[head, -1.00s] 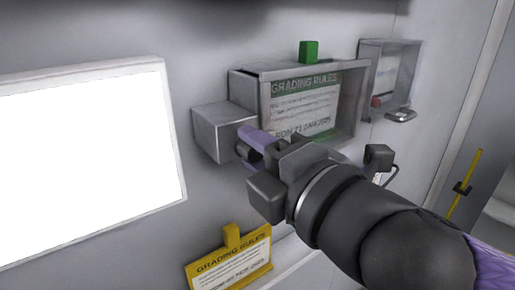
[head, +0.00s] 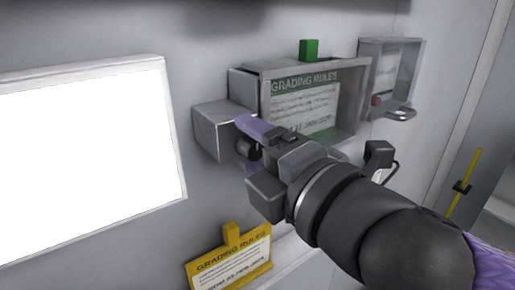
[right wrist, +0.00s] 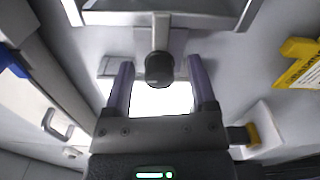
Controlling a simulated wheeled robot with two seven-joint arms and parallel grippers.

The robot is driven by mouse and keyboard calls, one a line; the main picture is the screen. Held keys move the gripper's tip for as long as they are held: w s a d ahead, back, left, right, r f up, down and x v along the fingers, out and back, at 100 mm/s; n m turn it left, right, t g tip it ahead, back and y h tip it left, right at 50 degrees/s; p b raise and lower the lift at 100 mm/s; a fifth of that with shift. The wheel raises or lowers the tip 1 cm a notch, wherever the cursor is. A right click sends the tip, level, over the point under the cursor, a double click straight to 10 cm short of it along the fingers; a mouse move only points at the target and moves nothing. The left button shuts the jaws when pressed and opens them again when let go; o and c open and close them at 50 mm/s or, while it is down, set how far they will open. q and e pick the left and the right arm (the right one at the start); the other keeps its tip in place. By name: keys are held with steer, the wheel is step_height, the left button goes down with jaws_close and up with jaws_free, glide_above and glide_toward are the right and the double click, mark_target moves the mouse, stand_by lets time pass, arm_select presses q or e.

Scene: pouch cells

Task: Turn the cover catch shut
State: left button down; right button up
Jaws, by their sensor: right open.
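The cover (head: 356,105) is a clear-fronted grey case on the wall, over a green-headed "GRADING RULES" sheet (head: 300,103). A grey block (head: 215,130) sits at its left side. The catch shows as a dark rounded knob in front of this block, partly hidden by my gripper in the head view. In the right wrist view the catch (right wrist: 159,69) is a dark knob on a grey stem. My right gripper (head: 241,140) is open, with its purple fingers on either side of the knob. I cannot tell whether they touch it. My left gripper is not in view.
A bright white panel (head: 85,165) is on the wall at left. A yellow-framed sign (head: 232,262) is below the gripper. A green tab (head: 309,50) stands on top of the case. A smaller clear box (head: 393,75) is to its right.

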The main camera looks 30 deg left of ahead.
steer(key=b+v, duration=0.4)
steer(key=v, duration=0.6)
steer(key=shift+b, duration=0.35)
steer(key=shift+w, duration=0.15)
